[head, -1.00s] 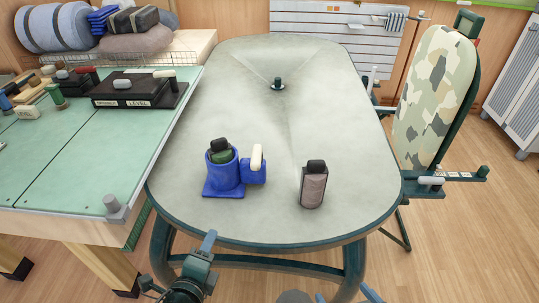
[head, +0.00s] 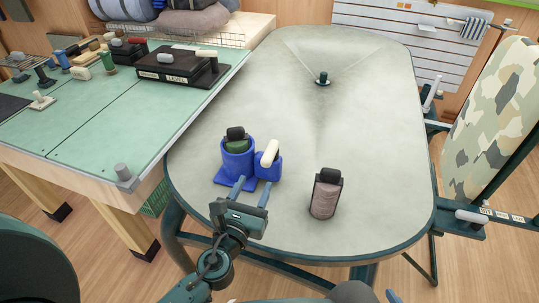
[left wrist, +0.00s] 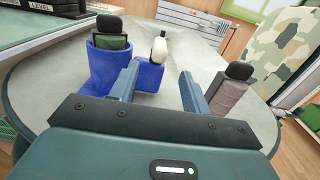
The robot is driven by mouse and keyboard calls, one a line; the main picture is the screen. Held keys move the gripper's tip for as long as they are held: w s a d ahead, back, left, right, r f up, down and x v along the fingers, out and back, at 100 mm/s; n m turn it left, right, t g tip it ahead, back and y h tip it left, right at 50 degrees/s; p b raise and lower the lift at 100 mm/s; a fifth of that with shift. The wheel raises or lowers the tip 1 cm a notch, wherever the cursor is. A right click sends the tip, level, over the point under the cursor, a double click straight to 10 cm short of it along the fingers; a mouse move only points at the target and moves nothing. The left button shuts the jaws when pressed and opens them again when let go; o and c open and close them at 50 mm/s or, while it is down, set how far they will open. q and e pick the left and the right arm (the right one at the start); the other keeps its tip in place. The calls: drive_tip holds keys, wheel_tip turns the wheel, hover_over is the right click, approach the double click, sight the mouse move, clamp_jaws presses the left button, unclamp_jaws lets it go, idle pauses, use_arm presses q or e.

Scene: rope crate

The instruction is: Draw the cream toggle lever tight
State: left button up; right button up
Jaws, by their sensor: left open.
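The cream toggle lever (head: 270,153) stands on a small blue block beside a blue holder (head: 237,162), on the near part of the grey table. It leans slightly right in the head view. In the left wrist view the cream lever (left wrist: 158,50) rises ahead, between the finger lines. The holder carries a green bottle with a black cap (head: 236,133). My left gripper (head: 252,190) is open and empty, just in front of the blue block, its fingers pointing towards it. In the left wrist view the two fingers (left wrist: 159,88) are spread apart. My right gripper is not in view.
A brown bottle with a black cap (head: 325,195) stands to the right of the holder. A black post (head: 322,78) is at the table's far end. A green workbench (head: 90,115) with several tools is at left.

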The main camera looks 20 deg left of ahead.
sight(265, 164)
use_arm(q)
drive_tip(key=w, duration=1)
drive_tip(key=shift+w+d, duration=0.15)
drive_tip(key=shift+w, duration=0.25)
drive_tip(key=shift+c, duration=0.5)
clamp_jaws()
